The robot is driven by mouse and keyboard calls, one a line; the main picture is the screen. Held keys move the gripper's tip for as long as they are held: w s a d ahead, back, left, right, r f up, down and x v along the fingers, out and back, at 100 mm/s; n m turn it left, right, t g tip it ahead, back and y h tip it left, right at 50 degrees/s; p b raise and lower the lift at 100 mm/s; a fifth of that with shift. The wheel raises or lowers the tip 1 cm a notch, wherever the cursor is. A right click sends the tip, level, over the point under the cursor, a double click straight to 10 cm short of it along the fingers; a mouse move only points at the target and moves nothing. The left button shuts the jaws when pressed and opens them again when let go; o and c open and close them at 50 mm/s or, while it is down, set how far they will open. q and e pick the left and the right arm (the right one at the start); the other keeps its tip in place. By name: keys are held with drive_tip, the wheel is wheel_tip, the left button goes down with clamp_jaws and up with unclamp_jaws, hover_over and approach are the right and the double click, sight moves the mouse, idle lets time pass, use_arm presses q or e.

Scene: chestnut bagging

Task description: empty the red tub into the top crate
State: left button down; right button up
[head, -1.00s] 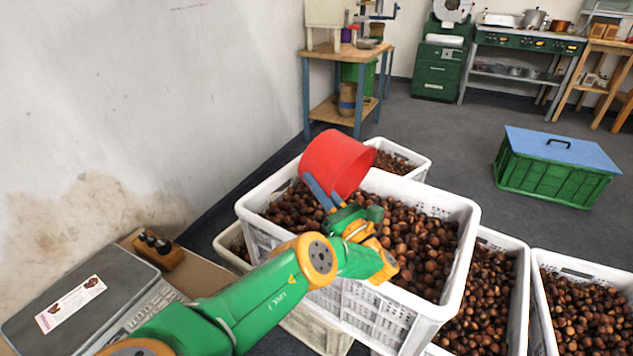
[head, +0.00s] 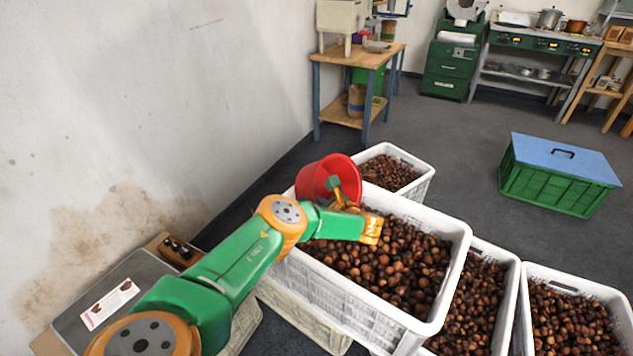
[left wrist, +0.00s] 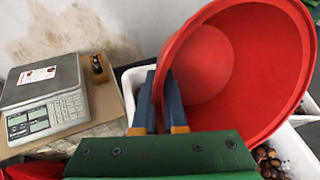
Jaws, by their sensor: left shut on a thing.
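The red tub (head: 312,178) is held tilted on its side over the far left corner of the top crate (head: 452,268), its opening turned toward me. In the left wrist view the tub (left wrist: 265,60) shows a smooth red inside with no chestnuts visible in it. My left gripper (head: 334,184) is shut on the tub's rim; its blue fingers (left wrist: 160,100) pinch the wall in the left wrist view. The top crate is white and full of brown chestnuts (head: 395,262). My right gripper is not in view.
More white crates of chestnuts stand behind (head: 425,186) and to the right (head: 530,310). A scale (head: 110,300) sits at the left by the wall. A green crate with a blue lid (head: 560,180) stands on open floor.

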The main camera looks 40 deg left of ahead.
use_arm(q)
drive_tip(key=r+h+p, duration=0.1)
drive_tip(key=a+h+p, duration=0.1)
drive_tip(key=shift+a+r+h, duration=0.1)
drive_tip(key=shift+r+h, duration=0.25)
drive_tip(key=shift+h, duration=0.05)
drive_tip(key=h, duration=0.2)
drive_tip(key=f+h, duration=0.1)
drive_tip(key=h, duration=0.1)
drive_tip(key=n+h+b, duration=0.1)
drive_tip(key=shift+a+f+g+h, duration=0.1)
drive_tip(key=shift+f+g+h, duration=0.2)
drive_tip(key=shift+h, duration=0.1)
drive_tip(key=shift+f+h+b, duration=0.15)
drive_tip(key=shift+h+b, duration=0.5)
drive_tip(key=shift+h, duration=0.15)
drive_tip(key=shift+d+h+b, duration=0.25)
drive_tip(key=shift+h+b, duration=0.1)
drive_tip(key=shift+h, duration=0.05)
drive_tip(key=shift+d+r+h, duration=0.1)
drive_tip(key=shift+r+h, duration=0.15)
drive_tip(key=shift+h, duration=0.05)
drive_tip(key=s+d+r+p, duration=0.4)
drive_tip(key=r+p, duration=0.3)
drive_tip(key=p, duration=1.1)
drive_tip(key=shift+s, duration=0.25)
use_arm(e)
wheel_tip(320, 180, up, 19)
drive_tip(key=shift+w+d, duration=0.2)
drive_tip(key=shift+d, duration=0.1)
